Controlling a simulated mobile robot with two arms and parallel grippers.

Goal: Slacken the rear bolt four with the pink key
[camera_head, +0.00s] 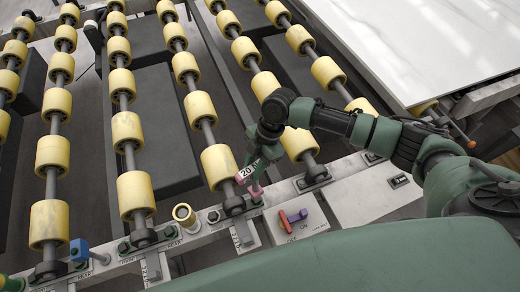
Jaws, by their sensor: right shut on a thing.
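My right gripper (256,166) reaches down from the right arm to the front rail and is shut on the pink key. The pink key (256,190) shows as small pink parts below the jaws, beside a white tag reading "20". Its lower end is at a bolt by the foot of a roller shaft; I cannot tell whether it is seated. The gripper hides part of the key. Other bolts with FRONT and REAR markings sit along the rail (205,226); the number of the bolt at the key is too small to read.
A blue key (79,250) stands on the rail at left. Yellow rollers (219,165) fill the space behind. A white stone slab (425,45) lies at upper right.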

